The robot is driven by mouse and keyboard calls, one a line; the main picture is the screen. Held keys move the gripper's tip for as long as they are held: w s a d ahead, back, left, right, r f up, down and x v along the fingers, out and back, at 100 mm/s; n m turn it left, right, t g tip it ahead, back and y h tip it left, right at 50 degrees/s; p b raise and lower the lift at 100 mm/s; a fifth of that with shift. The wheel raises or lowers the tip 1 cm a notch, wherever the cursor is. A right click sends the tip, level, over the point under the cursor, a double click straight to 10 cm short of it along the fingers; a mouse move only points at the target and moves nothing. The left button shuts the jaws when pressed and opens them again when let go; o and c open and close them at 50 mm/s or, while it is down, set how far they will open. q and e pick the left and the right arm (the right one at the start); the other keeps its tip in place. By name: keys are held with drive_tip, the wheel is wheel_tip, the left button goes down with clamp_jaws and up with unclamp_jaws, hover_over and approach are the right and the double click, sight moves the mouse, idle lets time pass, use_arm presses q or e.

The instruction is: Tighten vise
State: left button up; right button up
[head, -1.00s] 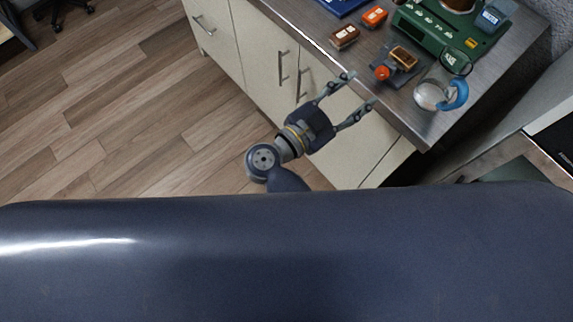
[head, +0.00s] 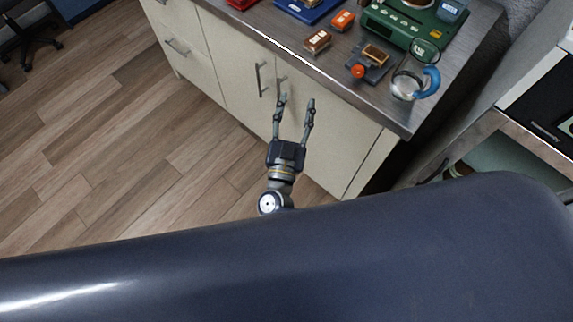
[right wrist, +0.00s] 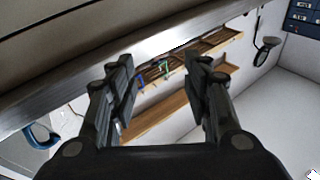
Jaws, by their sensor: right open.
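A small grey vise (head: 375,72) with an orange-red knob (head: 358,71) sits on the metal worktop near its front edge. A brown block (head: 376,54) sits on top of or in its jaws; I cannot tell how tightly. My right gripper (head: 297,100) is open and empty, in front of the cabinet doors and left of the vise, apart from it. Its two spread fingers also show in the right wrist view (right wrist: 160,75), where I cannot make out the vise. My left gripper is not in view.
A clear mug with a blue handle (head: 431,82) stands right of the vise. A green machine (head: 390,27) is behind it. A brown block (head: 317,41) and an orange block (head: 343,20) lie to its left. The worktop (head: 385,103) edge lies between gripper and vise.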

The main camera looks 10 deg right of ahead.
drive_tip(key=s+a+f+n+g+y, duration=0.1)
drive_tip(key=f+n+y, duration=0.3)
drive_tip(key=f, duration=0.7)
drive_tip(key=s+a+f+n+g+y, duration=0.2)
drive_tip(key=f+y, duration=0.3)
drive_tip(key=f, duration=0.6)
drive_tip(key=shift+s+n+g, duration=0.5)
drive_tip(key=shift+s+n, duration=0.35)
drive_tip(key=shift+n, duration=0.05)
drive_tip(key=shift+f, duration=0.15)
